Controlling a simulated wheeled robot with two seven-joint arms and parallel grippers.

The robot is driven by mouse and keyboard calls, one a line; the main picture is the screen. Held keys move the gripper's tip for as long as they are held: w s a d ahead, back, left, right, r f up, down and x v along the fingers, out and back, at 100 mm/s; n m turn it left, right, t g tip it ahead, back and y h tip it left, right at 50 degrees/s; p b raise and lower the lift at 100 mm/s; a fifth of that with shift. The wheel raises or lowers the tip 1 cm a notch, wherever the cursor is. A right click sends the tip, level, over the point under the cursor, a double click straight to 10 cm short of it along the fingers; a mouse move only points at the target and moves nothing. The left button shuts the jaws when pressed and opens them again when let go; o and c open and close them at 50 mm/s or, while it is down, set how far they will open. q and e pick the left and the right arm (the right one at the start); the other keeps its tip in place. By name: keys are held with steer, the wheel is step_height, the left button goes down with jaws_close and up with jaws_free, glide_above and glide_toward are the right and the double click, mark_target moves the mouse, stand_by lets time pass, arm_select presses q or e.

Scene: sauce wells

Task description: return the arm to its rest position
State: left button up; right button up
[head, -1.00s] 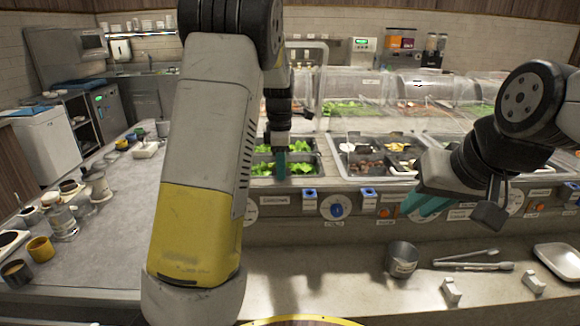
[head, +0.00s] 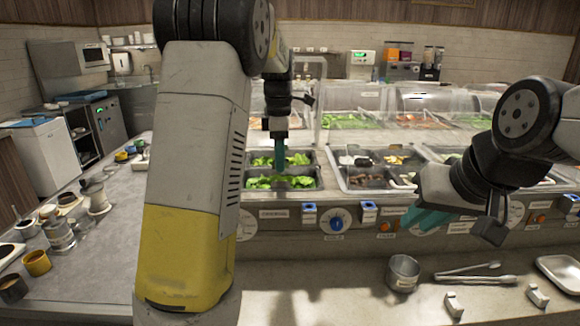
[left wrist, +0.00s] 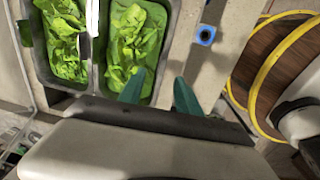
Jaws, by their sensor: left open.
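My left arm fills the left-centre of the head view. Its gripper (head: 279,150), with teal fingers, hangs pointing down over the lettuce bins (head: 282,183) of the counter. In the left wrist view the two teal fingertips (left wrist: 160,92) are spread apart with nothing between them. They show near the end of a bin of lettuce (left wrist: 136,45); whether they touch its rim I cannot tell. My right gripper (head: 425,218) has teal fingers and is held in front of the counter's control panel at the right. Its fingers overlap in the view, so its opening is unclear.
A metal cup (head: 403,273), tongs (head: 475,275) and a white tray (head: 562,270) lie on the front ledge. Jars and cups (head: 60,232) crowd the left counter. Clear guards (head: 400,98) stand behind the bins. A blue-topped knob (left wrist: 205,35) sits beside the lettuce bins.

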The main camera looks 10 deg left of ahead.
arm_select(q)
steer(key=s+r+m+t+h, duration=0.2)
steer(key=s+m+t, duration=0.3)
steer(key=s+m, duration=1.5)
steer(key=s+d+r, duration=0.1)
steer(key=s, duration=0.7)
steer(key=shift+m, duration=0.4)
steer(key=shift+a, duration=0.2)
steer(key=shift+c, duration=0.4)
